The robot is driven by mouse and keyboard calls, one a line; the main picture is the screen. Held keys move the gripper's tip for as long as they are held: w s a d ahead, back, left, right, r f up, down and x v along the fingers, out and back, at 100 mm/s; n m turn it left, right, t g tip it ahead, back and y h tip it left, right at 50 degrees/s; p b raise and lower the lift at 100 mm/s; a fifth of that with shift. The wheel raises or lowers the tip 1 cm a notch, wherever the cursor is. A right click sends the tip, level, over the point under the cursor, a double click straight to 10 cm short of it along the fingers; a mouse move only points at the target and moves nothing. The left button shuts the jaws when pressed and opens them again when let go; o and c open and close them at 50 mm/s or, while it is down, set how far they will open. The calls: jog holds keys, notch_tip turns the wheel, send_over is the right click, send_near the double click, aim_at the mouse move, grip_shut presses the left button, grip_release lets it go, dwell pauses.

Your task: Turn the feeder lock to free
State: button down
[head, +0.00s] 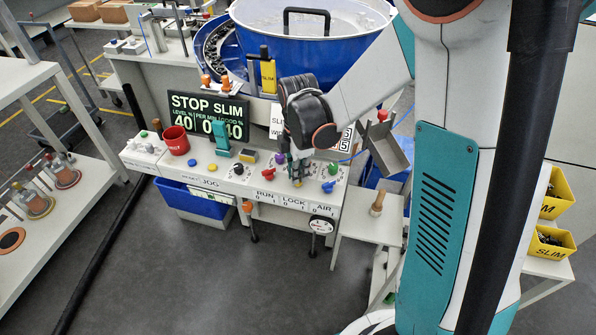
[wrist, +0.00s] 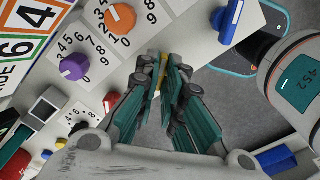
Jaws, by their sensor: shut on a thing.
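The feeder lock is a yellow switch (head: 298,183) above the LOCK label on the front of the white control panel (head: 218,182). My gripper (head: 297,170) reaches down to it from above. In the wrist view, my teal-padded fingers (wrist: 162,75) are closed around the switch, and only a bit of yellow shows between the tips. Its pointing direction is mostly hidden by the fingers. The red RUN switch (head: 268,174) is on its left and the blue AIR switch (head: 328,187) on its right.
Purple (wrist: 74,67) and orange (wrist: 120,18) dials sit close behind the fingers. A green dial (head: 333,168), a red cup (head: 176,140) and the STOP SLIM display (head: 208,115) are also on the panel. The blue feeder bowl (head: 300,45) stands behind.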

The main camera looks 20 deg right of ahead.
jog(key=shift+n, duration=0.6)
jog(key=c, duration=1.7)
grip_release()
jog(key=shift+r, duration=0.1)
notch_tip(320, 180, up, 12)
jog(key=shift+f, duration=0.1)
